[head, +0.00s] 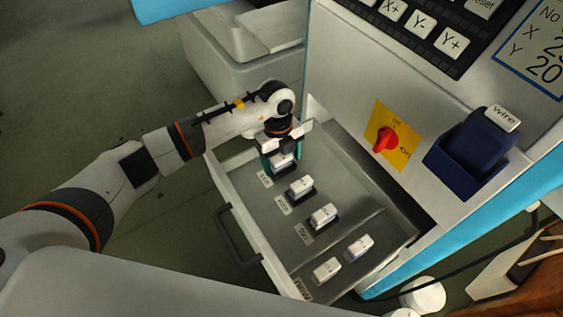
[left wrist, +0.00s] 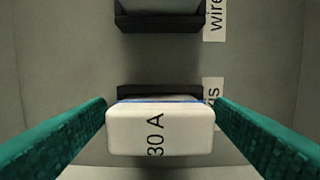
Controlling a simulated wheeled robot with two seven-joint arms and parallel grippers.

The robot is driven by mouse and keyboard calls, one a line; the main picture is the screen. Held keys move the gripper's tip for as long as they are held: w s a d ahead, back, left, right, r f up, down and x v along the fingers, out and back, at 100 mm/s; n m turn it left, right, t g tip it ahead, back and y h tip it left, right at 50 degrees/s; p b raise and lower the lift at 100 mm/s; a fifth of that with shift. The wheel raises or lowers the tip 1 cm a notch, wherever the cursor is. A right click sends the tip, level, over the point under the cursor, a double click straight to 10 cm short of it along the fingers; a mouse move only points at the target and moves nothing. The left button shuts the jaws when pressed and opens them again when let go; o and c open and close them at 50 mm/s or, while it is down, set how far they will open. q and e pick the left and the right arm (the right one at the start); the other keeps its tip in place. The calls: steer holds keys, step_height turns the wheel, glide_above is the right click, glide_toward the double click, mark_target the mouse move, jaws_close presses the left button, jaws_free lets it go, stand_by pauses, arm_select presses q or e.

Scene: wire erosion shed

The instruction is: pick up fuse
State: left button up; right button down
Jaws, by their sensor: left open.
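A white fuse marked 30 A (left wrist: 160,130) sits at a black holder (left wrist: 158,92) in the open drawer. In the left wrist view it lies between my left gripper's two green finger pads (left wrist: 160,140), with a narrow gap at each side. In the head view my left gripper (head: 281,161) points down over the drawer's far left end, open around this fuse (head: 283,161). The gripper partly hides the fuse and its holder there. My right gripper is not in view.
The grey drawer (head: 352,190) holds several more white fuses, such as this one (head: 301,186), beside paper labels. The machine front has a red switch (head: 385,139) on a yellow plate and a dark blue box (head: 467,155). The drawer handle (head: 233,236) juts out at the left.

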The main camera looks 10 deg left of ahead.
arm_select(q)
steer(key=c, duration=1.1)
